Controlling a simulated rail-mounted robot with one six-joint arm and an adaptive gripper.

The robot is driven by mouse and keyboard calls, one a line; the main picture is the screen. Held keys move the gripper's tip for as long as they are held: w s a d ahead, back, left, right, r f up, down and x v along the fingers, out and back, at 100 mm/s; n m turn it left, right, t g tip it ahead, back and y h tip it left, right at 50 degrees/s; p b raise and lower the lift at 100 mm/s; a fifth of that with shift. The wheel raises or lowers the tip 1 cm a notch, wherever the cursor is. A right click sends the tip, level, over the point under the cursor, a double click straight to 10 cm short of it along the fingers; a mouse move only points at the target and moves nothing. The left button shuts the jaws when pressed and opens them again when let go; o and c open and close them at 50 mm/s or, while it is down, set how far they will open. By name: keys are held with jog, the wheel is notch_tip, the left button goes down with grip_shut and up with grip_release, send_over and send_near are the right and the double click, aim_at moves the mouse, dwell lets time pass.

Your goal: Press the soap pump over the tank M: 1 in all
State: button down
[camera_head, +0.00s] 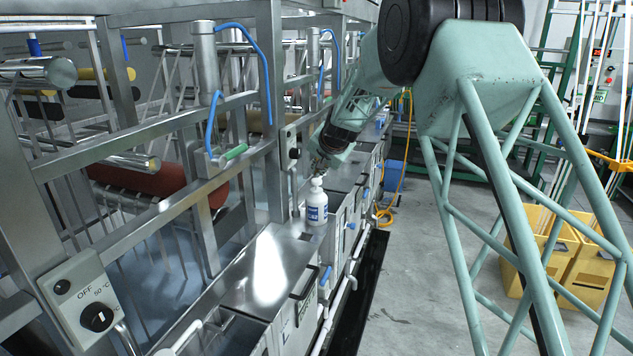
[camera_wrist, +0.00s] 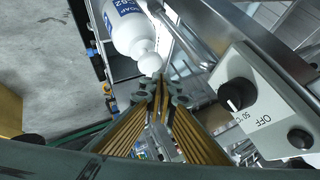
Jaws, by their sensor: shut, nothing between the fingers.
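The soap pump bottle (camera_head: 317,207) is white with a blue label and stands upright on the metal top of the tank row, in the middle of the head view. Its white pump head (camera_head: 316,183) points up. The bottle (camera_wrist: 126,28) also shows at the top of the wrist view, with its pump head (camera_wrist: 149,62) just beyond my fingertips. My gripper (camera_wrist: 161,97) is shut and empty. In the head view my gripper (camera_head: 320,164) is just above the pump head; I cannot tell whether they touch. No tank letter is readable.
A steel frame with rollers and blue hoses fills the left. A control box (camera_head: 88,303) with a dial is at lower left; a dial box (camera_wrist: 250,100) is right of my fingers in the wrist view. Yellow crates (camera_head: 585,255) stand on the right. The grey floor (camera_head: 420,290) is open.

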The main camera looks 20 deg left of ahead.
jog(key=shift+f+b, duration=1.15)
jog(key=shift+f, duration=0.3)
dwell(2.1)
jog(key=shift+r, duration=0.2)
jog(key=shift+r+p, duration=1.05)
jog(key=shift+r, duration=0.2)
jog(key=shift+r, duration=0.15)
jog(key=shift+r+p, duration=1.8)
jog(key=shift+r, duration=0.6)
